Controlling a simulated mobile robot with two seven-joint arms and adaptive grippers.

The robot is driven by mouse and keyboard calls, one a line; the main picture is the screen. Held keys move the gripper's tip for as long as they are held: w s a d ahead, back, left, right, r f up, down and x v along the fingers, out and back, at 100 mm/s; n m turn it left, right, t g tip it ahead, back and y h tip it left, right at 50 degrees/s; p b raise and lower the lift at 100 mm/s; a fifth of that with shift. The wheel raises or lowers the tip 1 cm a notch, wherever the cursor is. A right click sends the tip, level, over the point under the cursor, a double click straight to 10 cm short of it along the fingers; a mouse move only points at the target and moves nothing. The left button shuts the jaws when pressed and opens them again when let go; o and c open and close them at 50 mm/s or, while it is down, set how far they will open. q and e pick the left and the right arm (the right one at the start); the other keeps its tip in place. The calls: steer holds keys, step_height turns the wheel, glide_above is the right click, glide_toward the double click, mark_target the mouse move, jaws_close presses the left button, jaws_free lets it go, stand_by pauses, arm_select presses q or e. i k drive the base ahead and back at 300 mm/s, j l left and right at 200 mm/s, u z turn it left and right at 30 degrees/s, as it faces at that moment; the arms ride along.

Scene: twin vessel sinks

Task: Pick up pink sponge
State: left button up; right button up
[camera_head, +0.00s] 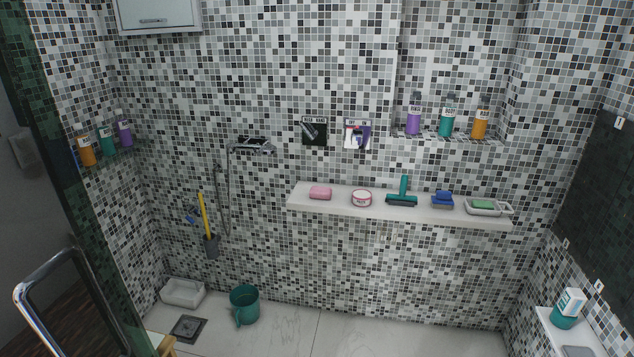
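A pink block (320,192), which looks like the pink sponge, lies near the left end of a white wall shelf (300,204). It sits apart from the small round pink-and-white tub (362,198) to its right. Nothing covers the pink block. Neither of my grippers is in view.
A green squeegee (402,198), a blue brush (442,200) and a dish (484,207) with a green block stand further right on the shelf. Bottles line the ledge above. A teal bucket (244,303) and white basin (183,292) stand on the floor. The middle floor is clear.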

mark_target(316, 192)
steer(key=i+l+u, duration=0.1)
steer(key=i, duration=0.35)
steer(key=i+l, duration=0.3)
steer(key=i+l+u, duration=0.15)
steer(key=i, duration=0.35)
steer(key=l, duration=0.1)
